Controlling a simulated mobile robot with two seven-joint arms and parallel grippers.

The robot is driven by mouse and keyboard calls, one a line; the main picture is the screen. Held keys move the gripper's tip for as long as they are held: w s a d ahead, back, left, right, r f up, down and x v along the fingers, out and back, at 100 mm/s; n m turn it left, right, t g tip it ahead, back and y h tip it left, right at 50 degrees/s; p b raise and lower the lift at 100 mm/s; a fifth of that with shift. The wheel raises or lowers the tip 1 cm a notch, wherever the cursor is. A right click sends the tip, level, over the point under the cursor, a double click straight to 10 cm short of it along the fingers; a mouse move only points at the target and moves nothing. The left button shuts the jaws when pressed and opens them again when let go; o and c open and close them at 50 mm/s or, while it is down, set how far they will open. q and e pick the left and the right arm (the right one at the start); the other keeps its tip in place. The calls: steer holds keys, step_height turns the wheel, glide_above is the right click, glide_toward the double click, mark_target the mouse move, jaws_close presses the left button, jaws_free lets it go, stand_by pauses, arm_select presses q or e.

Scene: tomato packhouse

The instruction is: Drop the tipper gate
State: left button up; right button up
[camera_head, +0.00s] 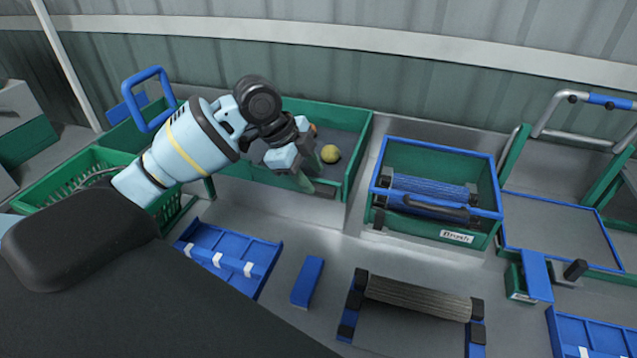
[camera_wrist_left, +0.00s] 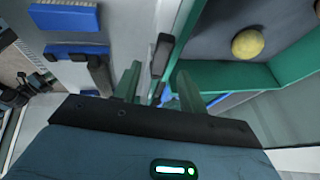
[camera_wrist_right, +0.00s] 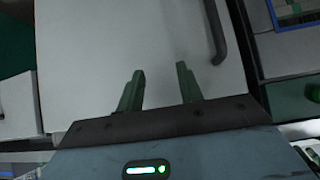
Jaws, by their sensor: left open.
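My left gripper (camera_head: 308,178) is open and reaches down at the front wall of a green bin (camera_head: 357,150) with a grey floor. A dark bar handle (camera_wrist_left: 161,56) shows beyond and between its fingertips in the left wrist view; I cannot tell whether they touch it. A yellow round fruit (camera_head: 330,153) lies in this bin; an orange-red bit is partly hidden behind the gripper. No part is clearly marked as the tipper gate. My right gripper (camera_wrist_right: 159,83) is open and empty before a plain pale panel (camera_wrist_right: 120,35) with a dark handle (camera_wrist_right: 214,32).
A green bin labelled Brush (camera_head: 458,237) holds blue rollers. A blue block (camera_head: 308,282), a blue tray (camera_head: 228,256) and a slatted roller (camera_head: 417,297) lie on the grey bench. At right stands a grey tray (camera_head: 560,228) with a tubular handle (camera_head: 575,100).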

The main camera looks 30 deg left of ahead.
mark_target(320, 188)
arm_select(q)
steer(key=shift+x, duration=2.05)
steer(key=c, duration=0.8)
